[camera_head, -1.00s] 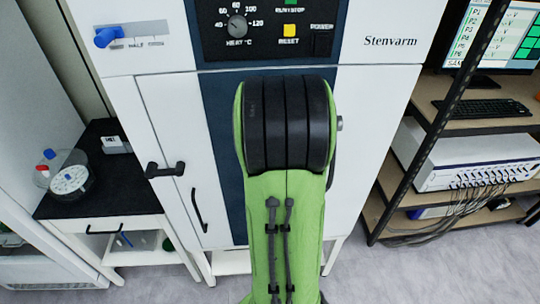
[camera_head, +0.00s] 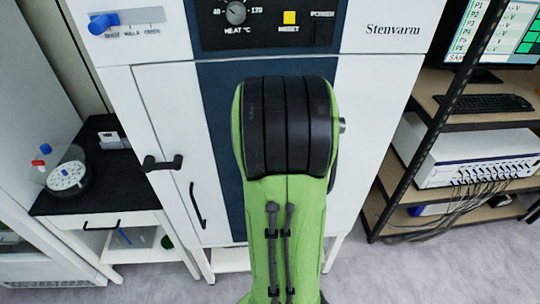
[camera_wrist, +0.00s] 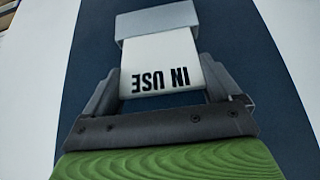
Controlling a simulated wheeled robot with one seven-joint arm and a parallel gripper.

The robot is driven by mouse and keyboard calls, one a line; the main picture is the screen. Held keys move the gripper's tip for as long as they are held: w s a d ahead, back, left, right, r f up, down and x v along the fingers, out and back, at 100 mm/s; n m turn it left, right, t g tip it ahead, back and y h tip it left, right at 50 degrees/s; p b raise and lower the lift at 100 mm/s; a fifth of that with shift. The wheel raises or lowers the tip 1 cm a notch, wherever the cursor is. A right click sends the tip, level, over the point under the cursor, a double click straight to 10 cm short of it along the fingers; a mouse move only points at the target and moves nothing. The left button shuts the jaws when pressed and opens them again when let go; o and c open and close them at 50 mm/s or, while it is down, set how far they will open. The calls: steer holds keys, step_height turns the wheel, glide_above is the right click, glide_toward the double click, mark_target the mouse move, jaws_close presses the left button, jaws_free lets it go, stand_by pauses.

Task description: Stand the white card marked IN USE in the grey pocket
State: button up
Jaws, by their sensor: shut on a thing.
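The white card (camera_wrist: 158,83) marked IN USE shows in the wrist view, its lettering upside down in the picture. My gripper (camera_wrist: 161,76) is shut on it, with one dark finger at each side edge. The card's far edge meets the grey pocket (camera_wrist: 165,20), a small block on the dark blue panel. I cannot tell whether that edge is inside the pocket or only overlaps it. In the head view my green and black arm hides the card, the pocket and my gripper.
The white dryer cabinet (camera_head: 370,90) with a dark blue stripe (camera_head: 222,150) stands ahead. Its black door handle (camera_head: 163,163) sticks out at left. A black-topped side table (camera_head: 110,180) is at left. A shelf rack (camera_head: 470,128) with equipment and cables is at right.

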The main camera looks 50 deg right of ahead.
steer(key=shift+w+d+f+b, duration=0.1)
steer(key=shift+d+f+b, duration=0.05)
steer(key=shift+f+b, duration=0.6)
steer(key=shift+w+d+f+b, duration=0.1)
steer(key=shift+f+b, duration=0.45)
steer(key=shift+f, duration=0.25)
steer(key=o, duration=1)
steer(key=shift+r, duration=0.1)
steer(key=p+v, duration=0.3)
steer(key=v, duration=0.4)
steer(key=shift+p, duration=0.35)
stand_by(0.3)
